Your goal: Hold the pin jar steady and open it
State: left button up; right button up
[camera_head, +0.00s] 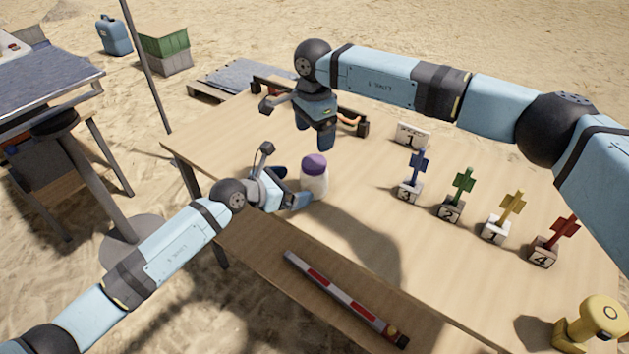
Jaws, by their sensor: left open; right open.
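The pin jar (314,179) is a white jar with a purple lid (315,165). It stands upright near the left side of the wooden table (370,215). My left gripper (292,187) is open beside the jar's left side, low near the table, with its fingers pointing toward the jar. Whether a finger touches the jar I cannot tell. My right gripper (314,142) is open, above and behind the jar in the picture, with its fingers pointing down. It appears apart from the lid.
Several coloured pins, such as the blue one (418,163), stand in numbered blocks at right. A white numbered block (410,134) sits behind. A dark rack (363,127) is partly hidden by my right gripper. A red-white bar (345,300) lies in front; a yellow device (598,322) stands front right.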

aim_at(303, 183)
pick_arm(q)
jog(key=x, duration=0.6)
jog(key=shift+w+d, duration=0.1)
